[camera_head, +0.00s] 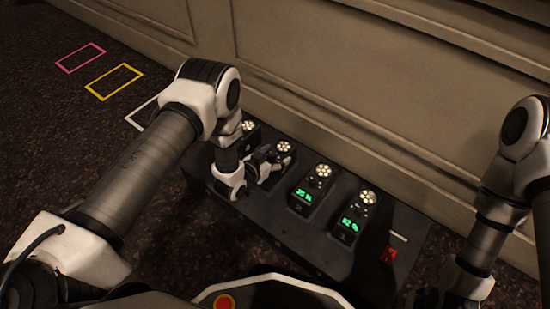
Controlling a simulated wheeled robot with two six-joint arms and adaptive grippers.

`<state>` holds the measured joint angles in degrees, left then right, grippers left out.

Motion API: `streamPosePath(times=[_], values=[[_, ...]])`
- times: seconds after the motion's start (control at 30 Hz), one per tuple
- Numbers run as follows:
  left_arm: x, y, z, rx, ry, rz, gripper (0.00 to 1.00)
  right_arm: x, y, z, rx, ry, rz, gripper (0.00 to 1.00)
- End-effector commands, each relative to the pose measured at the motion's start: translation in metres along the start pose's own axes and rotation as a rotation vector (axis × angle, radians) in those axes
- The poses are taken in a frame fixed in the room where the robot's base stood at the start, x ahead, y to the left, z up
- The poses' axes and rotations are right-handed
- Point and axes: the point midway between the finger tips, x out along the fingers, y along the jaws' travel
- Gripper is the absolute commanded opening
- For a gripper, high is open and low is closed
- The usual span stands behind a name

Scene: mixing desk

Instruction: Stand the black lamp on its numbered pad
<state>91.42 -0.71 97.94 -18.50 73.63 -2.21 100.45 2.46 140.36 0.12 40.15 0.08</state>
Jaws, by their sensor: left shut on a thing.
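My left gripper (264,168) is low over the second module from the left on the black desk (265,205). It is shut on a small dark thing, which I cannot clearly make out against the dark desk. No separate black lamp can be told apart. The modules carry round lit lamp clusters, such as this one (323,170) and the rightmost one (368,197). Two green displays (304,195) show on the right modules; the gripper and arm hide much of the left ones. My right gripper (428,298) is partly in view at the bottom edge, and its jaws are unclear.
A panelled wall (350,85) runs close behind the desk. A red switch (389,255) is at the desk's right. Pink (80,58), yellow (113,82) and white (143,112) outlines lie on the dark carpet at upper left. The carpet around the outlines is clear.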

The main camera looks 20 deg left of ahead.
Motion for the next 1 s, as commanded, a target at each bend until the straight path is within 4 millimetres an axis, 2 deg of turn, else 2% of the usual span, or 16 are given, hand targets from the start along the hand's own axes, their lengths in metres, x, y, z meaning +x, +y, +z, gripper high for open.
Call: streamPosePath(times=[0.17,0.2,0.27,0.67,0.77,1.0], values=[[0.001,0.000,-0.001,0.001,0.004,0.000,0.01,0.000,0.000,0.000,0.000,0.000,0.000,0.53],[0.000,0.000,0.001,0.000,0.000,0.000,0.74,0.001,0.000,0.000,0.000,0.000,0.000,0.53],[0.000,0.000,0.001,0.000,0.000,0.000,0.95,0.000,0.000,0.000,0.000,0.000,0.000,0.53],[-0.003,0.000,-0.003,-0.001,-0.001,0.000,0.95,-0.004,0.000,0.000,0.000,-0.001,0.000,0.53],[-0.018,-0.001,-0.005,-0.003,-0.003,-0.001,0.95,-0.015,0.000,0.001,-0.001,-0.002,0.000,0.53],[-0.080,0.000,-0.008,-0.004,-0.004,-0.001,0.95,-0.052,-0.001,0.002,-0.006,-0.004,-0.001,0.53]])
